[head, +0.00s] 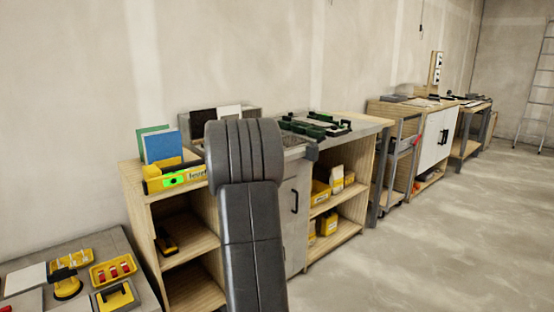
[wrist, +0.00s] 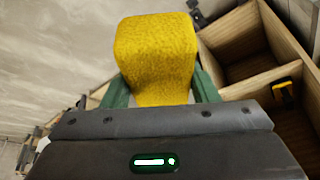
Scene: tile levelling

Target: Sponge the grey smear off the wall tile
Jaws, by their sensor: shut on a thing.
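My gripper (wrist: 163,90) shows in the wrist view with its green fingers on either side of a yellow sponge (wrist: 157,48). It is shut on the sponge, which juts out beyond the fingers. In the head view my dark arm fills the middle, and neither the gripper nor the sponge shows there. A dark tile (head: 202,122) and a white tile (head: 229,119) stand upright at the back of the worktop against the wall. I cannot tell which is the wall tile, and no grey smear is visible; my arm hides part of that area.
A low bench (head: 135,262) at the lower left carries yellow trays (head: 113,270) and a suction cup (head: 66,284). The floor (head: 440,220) at right is clear.

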